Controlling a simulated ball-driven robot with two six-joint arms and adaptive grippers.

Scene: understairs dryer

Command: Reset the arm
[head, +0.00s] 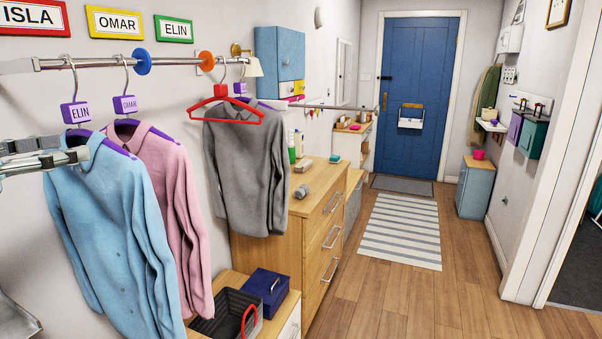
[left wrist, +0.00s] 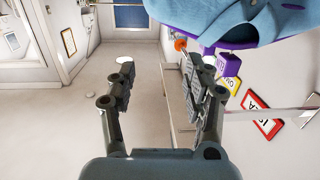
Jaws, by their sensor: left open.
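My left gripper (head: 72,148) comes in from the left edge of the head view, at the height of the light blue shirt's (head: 110,230) shoulder. Its two fingers are spread with nothing between them. In the left wrist view the open fingers (left wrist: 160,78) show too, with the blue shirt (left wrist: 225,20) and its purple hanger (left wrist: 205,45) close by at the top right. I cannot tell whether the gripper touches the shirt. My right gripper is in neither view.
A rail (head: 180,60) carries the blue shirt, a pink shirt (head: 165,185) and a grey shirt (head: 245,165). A red hanger (head: 225,110) hangs there too. Below stand a wooden dresser (head: 315,225) and a dark basket (head: 225,315).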

